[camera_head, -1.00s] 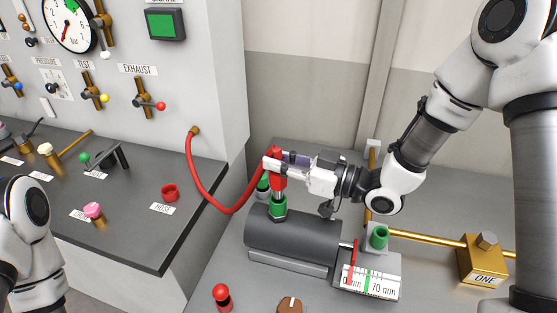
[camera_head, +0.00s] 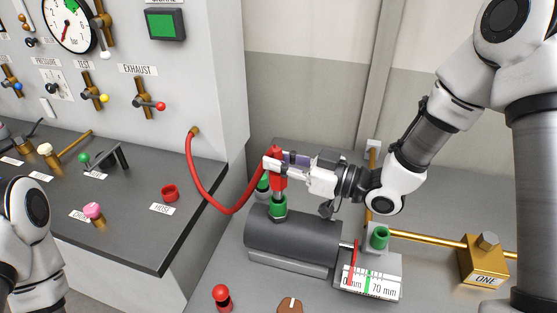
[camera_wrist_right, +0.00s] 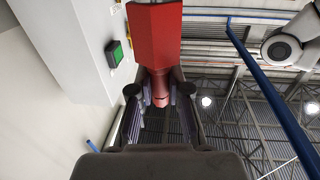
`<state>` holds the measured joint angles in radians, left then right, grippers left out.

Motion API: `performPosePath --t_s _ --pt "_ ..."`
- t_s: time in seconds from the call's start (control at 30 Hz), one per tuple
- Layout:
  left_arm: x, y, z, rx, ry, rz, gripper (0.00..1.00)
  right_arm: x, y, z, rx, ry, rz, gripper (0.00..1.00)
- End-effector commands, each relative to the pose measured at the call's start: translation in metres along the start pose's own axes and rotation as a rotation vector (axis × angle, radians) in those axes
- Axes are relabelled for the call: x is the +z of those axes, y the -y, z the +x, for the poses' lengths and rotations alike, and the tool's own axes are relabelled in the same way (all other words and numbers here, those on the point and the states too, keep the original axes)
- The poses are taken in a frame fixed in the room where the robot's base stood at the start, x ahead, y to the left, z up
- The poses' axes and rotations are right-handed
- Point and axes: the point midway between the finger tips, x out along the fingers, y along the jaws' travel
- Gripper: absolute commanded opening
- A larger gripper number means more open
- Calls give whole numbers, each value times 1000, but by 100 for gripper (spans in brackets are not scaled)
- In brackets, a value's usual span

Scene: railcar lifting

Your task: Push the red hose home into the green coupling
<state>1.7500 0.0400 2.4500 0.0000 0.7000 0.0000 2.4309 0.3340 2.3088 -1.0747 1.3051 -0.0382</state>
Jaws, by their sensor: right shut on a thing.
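The red hose (camera_head: 227,210) runs from a brass fitting on the cabinet wall, sags, and rises to a red end block. My right gripper (camera_head: 275,164) is shut on this end, which is upright. The green coupling (camera_head: 279,207) stands on top of the dark grey cylinder, directly below the hose end. The hose end's lower part meets the coupling's top; how deep it sits I cannot tell. In the right wrist view the red hose end (camera_wrist_right: 153,40) shows beyond and between my fingers (camera_wrist_right: 158,93); the coupling is hidden there. My left gripper is out of view.
The dark grey cylinder (camera_head: 290,236) has a scale plate (camera_head: 370,283) at its right. Another green fitting (camera_head: 379,238) stands behind the plate. A brass block marked ONE (camera_head: 483,260) is at the right. A red knob (camera_head: 221,297) stands in front.

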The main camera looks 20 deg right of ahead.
Motion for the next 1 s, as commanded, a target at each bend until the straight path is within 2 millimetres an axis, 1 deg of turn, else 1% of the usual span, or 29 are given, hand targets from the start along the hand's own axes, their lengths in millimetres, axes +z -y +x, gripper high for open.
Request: performPosePath --t_s 0.17,1.0 --pt "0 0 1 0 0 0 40 1 0 0 0 0 0 0" --pt "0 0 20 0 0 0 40 22 0 0 0 0 -1 0"
